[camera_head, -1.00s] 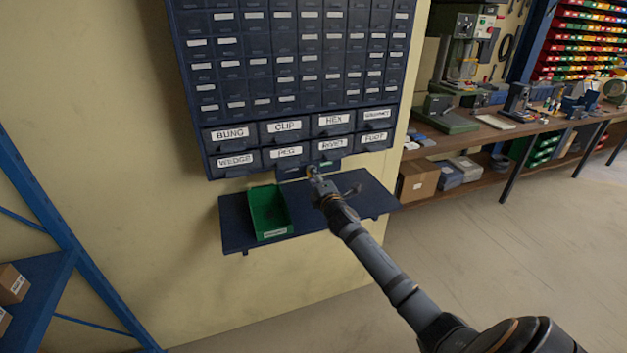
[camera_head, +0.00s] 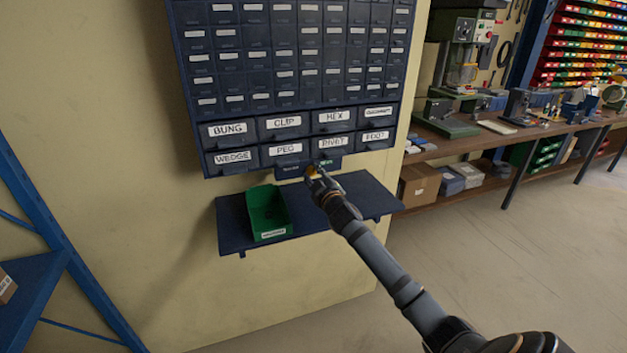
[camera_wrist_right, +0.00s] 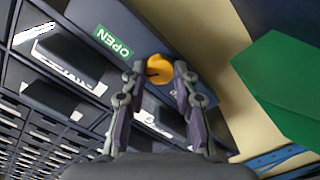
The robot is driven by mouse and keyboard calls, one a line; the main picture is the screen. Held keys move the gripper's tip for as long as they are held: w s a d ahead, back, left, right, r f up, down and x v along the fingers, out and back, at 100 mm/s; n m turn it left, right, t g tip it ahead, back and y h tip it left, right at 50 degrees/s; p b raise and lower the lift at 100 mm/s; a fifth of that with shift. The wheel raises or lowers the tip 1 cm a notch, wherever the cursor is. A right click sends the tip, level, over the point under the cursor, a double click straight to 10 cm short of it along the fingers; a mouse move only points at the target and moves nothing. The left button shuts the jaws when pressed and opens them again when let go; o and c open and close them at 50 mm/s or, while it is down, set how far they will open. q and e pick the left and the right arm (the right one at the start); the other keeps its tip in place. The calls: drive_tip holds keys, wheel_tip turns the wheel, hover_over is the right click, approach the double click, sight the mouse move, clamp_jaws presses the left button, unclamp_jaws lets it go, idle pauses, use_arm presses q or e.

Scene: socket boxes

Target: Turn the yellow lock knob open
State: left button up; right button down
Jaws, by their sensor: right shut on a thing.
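The yellow lock knob (camera_wrist_right: 158,69) sits on a dark panel below the labelled drawers, beside a green OPEN label (camera_wrist_right: 114,41) in the right wrist view. My right gripper (camera_wrist_right: 160,72) is shut on the knob, with one finger on each side of it. In the head view the right gripper (camera_head: 314,172) reaches the panel (camera_head: 291,169) under the drawer cabinet, and only a little yellow shows at its tip. My left gripper is not in view.
A blue shelf (camera_head: 360,191) juts out below the panel, holding a green bin (camera_head: 268,212). The drawer cabinet (camera_head: 290,125) hangs above. A blue rack (camera_head: 40,260) stands at left and a workbench (camera_head: 470,141) at right.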

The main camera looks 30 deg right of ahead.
drive_tip(key=m, duration=0.1)
drive_tip(key=m+b, duration=0.1)
drive_tip(key=m, duration=0.1)
drive_tip(key=shift+f+m, duration=0.2)
drive_tip(key=shift+m, duration=0.1)
drive_tip(key=shift+m+b, duration=0.9)
drive_tip(key=shift+m, duration=0.6)
drive_tip(key=c, duration=1)
unclamp_jaws()
drive_tip(key=shift+r, duration=0.1)
drive_tip(key=shift+s, duration=0.1)
